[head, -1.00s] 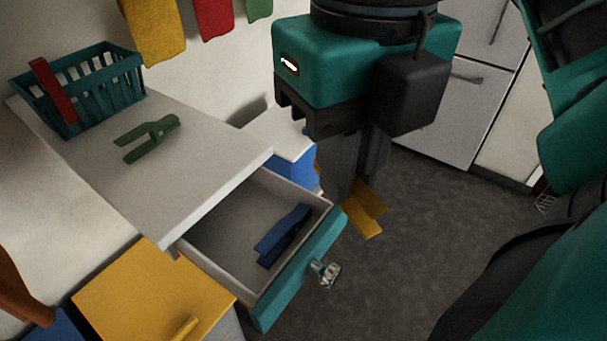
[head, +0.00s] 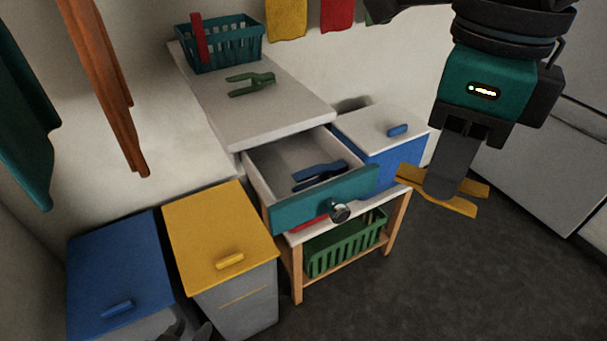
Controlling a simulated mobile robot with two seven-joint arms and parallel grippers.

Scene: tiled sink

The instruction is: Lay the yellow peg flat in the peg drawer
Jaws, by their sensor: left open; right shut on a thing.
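The yellow peg (head: 467,187) is forked, like a large clothes peg. My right gripper (head: 441,192) is shut on it and holds it to the right of the drawer, above the dark floor in the picture. Its fingers hide the peg's middle. The peg drawer (head: 301,208) is pulled open, with a teal front and a round metallic knob. A blue peg (head: 322,170) lies inside towards the right; the left part of the drawer floor is bare. Dark tips of my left gripper (head: 196,329) show at the bottom edge, empty, mostly cut off.
A green peg (head: 251,84) and a teal basket (head: 232,58) with a red peg stand on the white top behind the drawer. Yellow-lidded (head: 215,225) and blue-lidded bins (head: 118,265) stand at left; another blue bin (head: 385,150) is right. A green basket (head: 345,245) sits below.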

